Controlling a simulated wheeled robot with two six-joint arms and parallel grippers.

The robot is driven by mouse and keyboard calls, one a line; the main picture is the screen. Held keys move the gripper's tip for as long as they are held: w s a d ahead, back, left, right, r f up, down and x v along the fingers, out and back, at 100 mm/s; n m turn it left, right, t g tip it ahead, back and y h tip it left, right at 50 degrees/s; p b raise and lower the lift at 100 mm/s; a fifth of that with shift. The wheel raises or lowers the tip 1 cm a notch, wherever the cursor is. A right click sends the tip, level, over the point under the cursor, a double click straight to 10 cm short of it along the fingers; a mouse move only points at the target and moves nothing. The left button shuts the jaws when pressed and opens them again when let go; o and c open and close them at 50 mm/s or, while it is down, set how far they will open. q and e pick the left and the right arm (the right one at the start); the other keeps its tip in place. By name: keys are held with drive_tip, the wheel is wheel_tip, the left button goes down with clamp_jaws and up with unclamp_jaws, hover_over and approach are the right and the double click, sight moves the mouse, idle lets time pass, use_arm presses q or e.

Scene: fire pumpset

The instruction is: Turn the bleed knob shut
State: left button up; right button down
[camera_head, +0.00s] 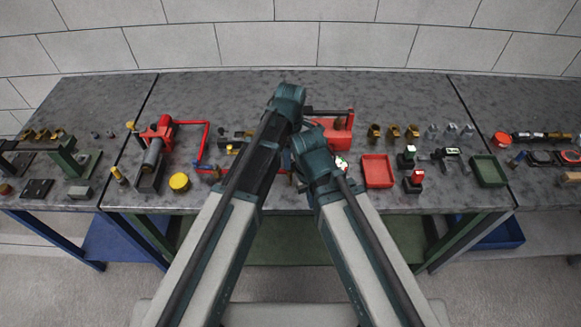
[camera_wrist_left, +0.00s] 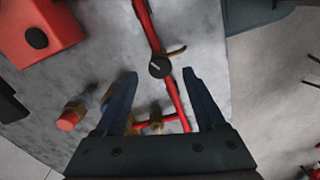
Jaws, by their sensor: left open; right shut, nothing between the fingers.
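In the left wrist view, a round black knob (camera_wrist_left: 159,67) with a white line across its face sits on a red pipe (camera_wrist_left: 174,95). I take it to be the bleed knob. My left gripper (camera_wrist_left: 161,74) is open, its fingertips on either side of the knob in the picture. I cannot tell how deep they reach, and no contact shows. In the head view, my arms hide the knob and most of the red pipework (camera_head: 207,138). My right gripper (camera_head: 321,168) is low beside the left arm, its fingers mostly hidden; it is shut and empty.
A brass-coloured lever (camera_wrist_left: 174,51) sticks out near the knob. A red block (camera_wrist_left: 42,35) and a red-capped fitting (camera_wrist_left: 69,119) stand nearby. In the head view, a red tray (camera_head: 377,171) and a yellow round part (camera_head: 179,182) lie on the crowded grey bench (camera_head: 240,88).

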use_arm(q)
drive_tip(key=shift+f+b, duration=0.95)
drive_tip(key=shift+f, duration=0.5)
use_arm(e)
wheel_tip(320, 180, down, 3)
drive_tip(key=shift+r, duration=0.1)
use_arm(q)
clamp_jaws()
